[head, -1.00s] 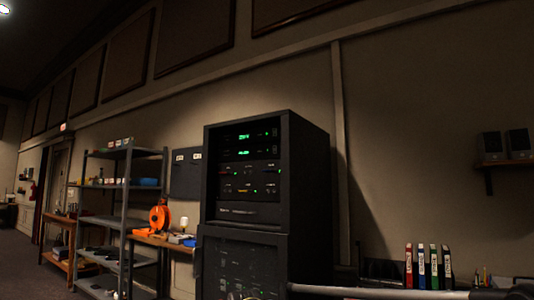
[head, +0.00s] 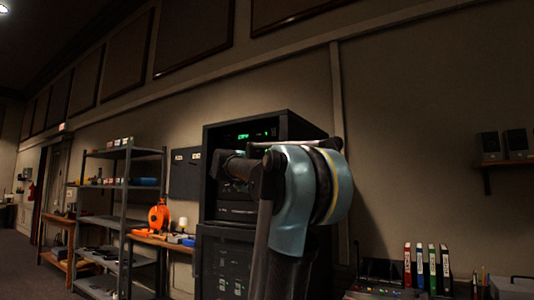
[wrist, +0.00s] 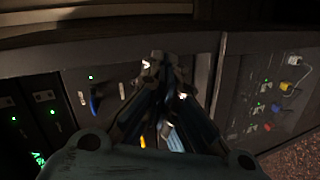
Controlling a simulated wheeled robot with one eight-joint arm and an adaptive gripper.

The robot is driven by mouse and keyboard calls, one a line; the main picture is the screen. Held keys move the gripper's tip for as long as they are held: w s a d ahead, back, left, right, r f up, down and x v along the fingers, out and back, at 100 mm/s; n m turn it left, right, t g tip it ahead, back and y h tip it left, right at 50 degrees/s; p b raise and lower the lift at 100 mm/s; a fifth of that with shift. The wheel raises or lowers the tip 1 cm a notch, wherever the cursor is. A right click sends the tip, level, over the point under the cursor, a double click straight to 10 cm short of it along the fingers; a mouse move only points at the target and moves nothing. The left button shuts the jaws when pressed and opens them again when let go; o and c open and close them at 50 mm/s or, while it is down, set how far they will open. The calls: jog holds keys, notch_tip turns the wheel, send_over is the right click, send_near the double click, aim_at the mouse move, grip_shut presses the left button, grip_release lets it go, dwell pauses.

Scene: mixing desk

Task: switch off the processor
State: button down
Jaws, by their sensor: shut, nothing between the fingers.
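The black equipment rack (head: 305,126) stands in the middle of the head view. A unit with a green display (head: 243,137) shows near its top. My arm hides most of the units below, and which one is the processor I cannot tell. In the wrist view my gripper (wrist: 160,64) is shut and empty, in front of the rack's panels. Left of its fingers is a panel (wrist: 108,78) with a green light, pale marks and a blue switch-like part (wrist: 96,102). The fingers hide part of this panel. Whether they touch it I cannot tell.
In the wrist view, a panel with coloured plugs (wrist: 284,86) lies right of the fingers. In the head view, a grey shelf (head: 125,153) and an orange reel (head: 158,217) stand left of the rack. Binders (head: 420,267) stand at lower right.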

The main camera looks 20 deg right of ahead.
jog(key=w+a+r+n+t+h, duration=0.1)
jog(key=w+r+n+t, duration=0.1)
jog(key=w+r, duration=0.4)
jog(key=w+a+r+n+t+h, duration=0.1)
jog(key=w+r, duration=0.5)
jog(key=r, duration=0.8)
jog(key=shift+w+r+n+t+h, duration=0.4)
jog(key=shift+t+h, duration=0.1)
jog(key=shift+t, duration=0.2)
jog(key=x, duration=1.4)
jog(key=shift+s+d, duration=0.1)
